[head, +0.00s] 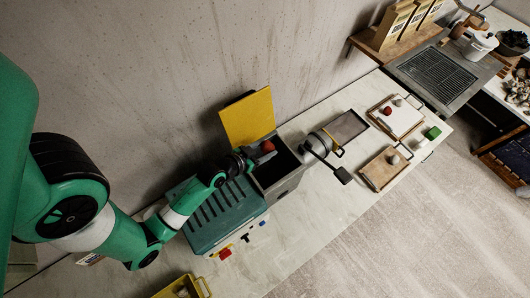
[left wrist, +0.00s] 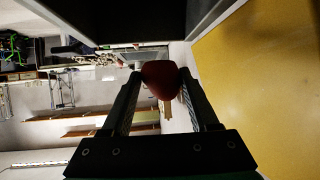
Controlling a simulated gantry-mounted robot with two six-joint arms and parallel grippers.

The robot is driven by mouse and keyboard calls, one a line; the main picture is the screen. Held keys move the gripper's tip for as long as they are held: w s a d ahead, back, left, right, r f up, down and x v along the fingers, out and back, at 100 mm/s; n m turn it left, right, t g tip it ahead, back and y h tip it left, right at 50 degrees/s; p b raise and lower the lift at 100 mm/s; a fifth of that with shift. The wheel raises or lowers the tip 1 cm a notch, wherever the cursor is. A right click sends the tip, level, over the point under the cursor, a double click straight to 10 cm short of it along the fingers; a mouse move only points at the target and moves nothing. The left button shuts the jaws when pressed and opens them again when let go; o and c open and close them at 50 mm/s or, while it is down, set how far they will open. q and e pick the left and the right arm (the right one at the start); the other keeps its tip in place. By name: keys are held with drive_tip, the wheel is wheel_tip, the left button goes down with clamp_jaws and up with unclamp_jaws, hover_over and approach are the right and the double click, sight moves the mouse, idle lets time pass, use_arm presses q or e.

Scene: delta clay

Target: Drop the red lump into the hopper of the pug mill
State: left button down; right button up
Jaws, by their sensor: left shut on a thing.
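My left gripper (head: 259,150) is shut on a red lump (head: 267,146). The lump also shows between the fingertips in the left wrist view (left wrist: 161,80). The pug mill (head: 222,212) is a green-topped machine on the counter, with a grey open-topped hopper (head: 283,186) at its right end. The held lump is over the hopper's back-left part, beside the raised yellow lid (head: 248,118). The lid fills the right of the left wrist view (left wrist: 265,70). Its exact height above the rim is unclear. My right gripper is not in view.
A black-ended lever (head: 330,166) and a grey cylinder stand right of the hopper. Further right, a white tray (head: 400,125) holds another red lump (head: 387,110) and a pale one. A wooden board (head: 378,175) and a green block (head: 433,132) lie near. A yellow bin (head: 170,291) is at the bottom.

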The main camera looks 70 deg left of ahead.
use_arm(q)
drive_tip(key=shift+d+f, duration=0.15)
drive_tip(key=shift+f, duration=0.1)
drive_tip(key=shift+s+f+b, duration=0.1)
drive_tip(key=shift+f+b, duration=0.25)
drive_tip(key=shift+b, duration=0.2)
wheel_tip(320, 180, down, 5)
drive_tip(key=b, duration=0.4)
drive_tip(key=shift+r+b, duration=0.1)
drive_tip(key=shift+b, duration=0.25)
drive_tip(key=shift+c, duration=0.3)
unclamp_jaws()
drive_tip(key=v, duration=1.1)
drive_tip(key=shift+s+d+r, duration=0.15)
drive_tip(key=shift+s, duration=0.15)
